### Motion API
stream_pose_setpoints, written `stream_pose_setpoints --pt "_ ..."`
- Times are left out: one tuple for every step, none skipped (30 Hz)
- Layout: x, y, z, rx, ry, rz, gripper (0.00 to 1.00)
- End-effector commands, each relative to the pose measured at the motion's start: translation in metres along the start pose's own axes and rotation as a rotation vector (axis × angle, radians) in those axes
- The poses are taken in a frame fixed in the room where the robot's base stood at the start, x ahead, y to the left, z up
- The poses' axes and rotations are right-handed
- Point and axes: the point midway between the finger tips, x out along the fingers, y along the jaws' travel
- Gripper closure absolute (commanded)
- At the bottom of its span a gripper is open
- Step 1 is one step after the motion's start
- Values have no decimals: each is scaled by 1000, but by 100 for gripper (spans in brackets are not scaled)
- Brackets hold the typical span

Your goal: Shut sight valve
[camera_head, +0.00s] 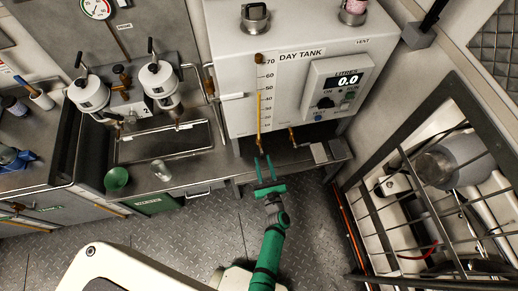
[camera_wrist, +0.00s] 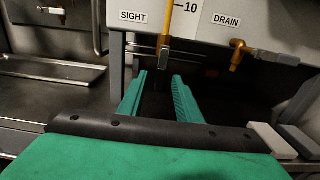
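The day tank (camera_head: 285,60) is a white box with a scale and an amber sight tube (camera_head: 260,105) on its front. In the wrist view the sight valve (camera_wrist: 165,53) is a brass fitting at the foot of the tube, beside the SIGHT label (camera_wrist: 133,16). Thin dark bars run left from near it; I cannot tell which is its handle. My gripper (camera_head: 264,160) is open, below and in front of the valve. In the wrist view its green fingers (camera_wrist: 158,82) point at the valve, apart from each other, with nothing seen between them.
A brass drain valve (camera_wrist: 238,58) sits to the right under the DRAIN label. Light blocks (camera_head: 320,152) stand at the bench's right. A sink (camera_head: 165,145), green bowl (camera_head: 116,179) and glass (camera_head: 162,171) are left. A barred rack (camera_head: 430,220) is right. Floor below is clear.

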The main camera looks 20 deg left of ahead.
Motion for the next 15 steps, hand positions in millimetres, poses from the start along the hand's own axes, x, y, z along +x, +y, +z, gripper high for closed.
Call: stream_pose_setpoints --pt "11 0 1 0 -1 1 69" --pt "17 0 1 0 -1 1 69" --pt "24 0 0 1 -1 1 69" --pt "29 0 1 1 -2 1 69" --pt "34 0 1 2 -2 1 69" --pt "40 0 0 2 -1 1 69" --pt "44 0 1 2 0 1 69" --pt "48 0 1 1 0 1 69" --pt "52 0 0 1 0 0 69" --pt "56 0 0 2 0 0 69" --pt "59 0 0 2 0 0 69" --pt "62 0 0 2 0 0 69" --pt "64 0 0 2 0 0 69" --pt "65 0 0 3 0 -1 69" --pt "66 0 0 3 1 0 69"
